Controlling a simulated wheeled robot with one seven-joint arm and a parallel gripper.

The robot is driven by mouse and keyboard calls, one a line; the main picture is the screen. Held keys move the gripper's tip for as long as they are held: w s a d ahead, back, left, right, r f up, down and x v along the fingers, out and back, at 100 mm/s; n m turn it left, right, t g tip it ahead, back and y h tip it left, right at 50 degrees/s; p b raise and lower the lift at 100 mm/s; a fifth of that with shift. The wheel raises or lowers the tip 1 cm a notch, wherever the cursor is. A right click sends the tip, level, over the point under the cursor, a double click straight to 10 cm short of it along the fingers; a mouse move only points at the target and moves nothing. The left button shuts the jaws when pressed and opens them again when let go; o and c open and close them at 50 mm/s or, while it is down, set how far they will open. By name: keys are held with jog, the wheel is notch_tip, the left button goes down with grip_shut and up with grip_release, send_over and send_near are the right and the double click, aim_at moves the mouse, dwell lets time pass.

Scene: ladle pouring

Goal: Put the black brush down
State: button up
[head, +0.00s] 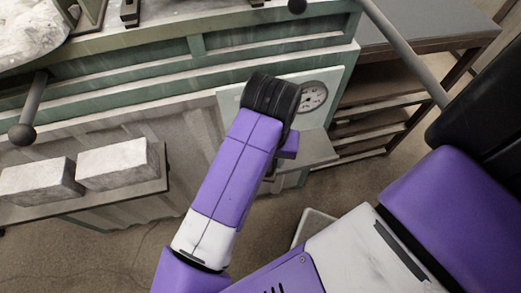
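No black brush can be made out in the head view. My purple and white arm reaches up the middle of the picture to a black joint in front of the green machine (190,65). My gripper and its fingers cannot be made out, so whether it holds anything is not shown.
A round gauge (313,97) is on the machine's pale panel, close to the right of my arm. Two pale blocks (118,163) sit on a ledge at the left, below a ball-ended lever (23,133). A shelf unit with a grey top (425,28) stands at the right. Bare floor (95,262) shows at lower left.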

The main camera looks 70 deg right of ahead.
jog(key=w+d+p, duration=0.2)
jog(key=w+d, duration=0.3)
jog(key=d, duration=0.2)
jog(key=shift+s+a+f+b, duration=0.1)
jog(key=shift+a+f+b, duration=0.15)
jog(key=shift+f, duration=1.35)
jog(key=shift+a+f+b, duration=0.1)
jog(key=shift+a+f, duration=0.1)
jog(key=shift+f, duration=1.35)
jog(key=shift+d+f, duration=0.15)
jog(key=shift+f, duration=0.1)
jog(key=shift+f, duration=0.2)
jog(key=o, duration=1.2)
jog(key=shift+r, duration=0.15)
